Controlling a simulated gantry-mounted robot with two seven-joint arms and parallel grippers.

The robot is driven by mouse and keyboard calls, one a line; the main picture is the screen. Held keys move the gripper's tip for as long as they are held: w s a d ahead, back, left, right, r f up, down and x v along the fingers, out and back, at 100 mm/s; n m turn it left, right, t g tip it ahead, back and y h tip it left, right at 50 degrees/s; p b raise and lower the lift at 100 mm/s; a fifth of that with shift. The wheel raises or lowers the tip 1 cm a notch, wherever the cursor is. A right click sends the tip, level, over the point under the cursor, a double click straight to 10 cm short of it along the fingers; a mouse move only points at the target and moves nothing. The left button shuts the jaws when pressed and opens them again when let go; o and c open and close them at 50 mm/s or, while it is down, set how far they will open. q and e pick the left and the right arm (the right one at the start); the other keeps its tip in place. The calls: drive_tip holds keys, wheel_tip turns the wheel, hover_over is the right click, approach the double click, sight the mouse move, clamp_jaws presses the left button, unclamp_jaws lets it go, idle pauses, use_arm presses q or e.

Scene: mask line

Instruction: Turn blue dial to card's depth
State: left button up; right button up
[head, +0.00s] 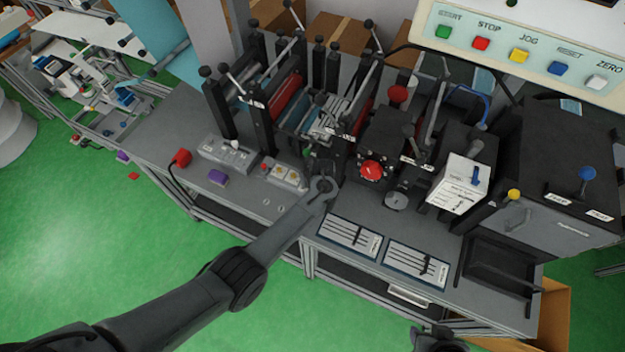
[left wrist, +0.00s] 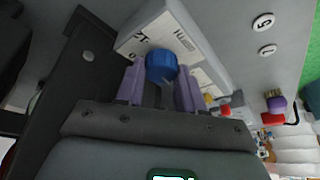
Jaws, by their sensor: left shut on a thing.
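The blue dial (left wrist: 161,66) shows in the left wrist view, on a white printed panel (left wrist: 190,42). The purple fingers of my left gripper (left wrist: 159,88) stand on both sides of the dial and are shut on it. In the head view my left gripper (head: 322,180) is at the machine row's front edge and the dial is hidden. My right gripper (head: 438,342) is partly in view at the bottom edge, its fingers unclear. Two slider-marked cards (head: 348,237) (head: 417,263) lie on the bench front. I cannot tell which card gives the depth.
A red knob (head: 372,170) and a white printed block (head: 462,184) with a blue lever stand to the right of my left gripper. A dark box (head: 560,170) fills the right end. Grey control boxes (head: 226,153) and upright rollers stand to the left and behind.

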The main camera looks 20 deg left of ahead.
use_arm(q)
drive_tip(key=shift+n, duration=0.6)
drive_tip(key=o, duration=1)
drive_tip(key=shift+o, duration=0.2)
drive_tip(key=p+v, duration=0.3)
drive_tip(key=v, duration=0.7)
drive_tip(key=shift+d+r, duration=0.25)
drive_tip(key=shift+r, duration=0.15)
drive_tip(key=shift+w, duration=0.1)
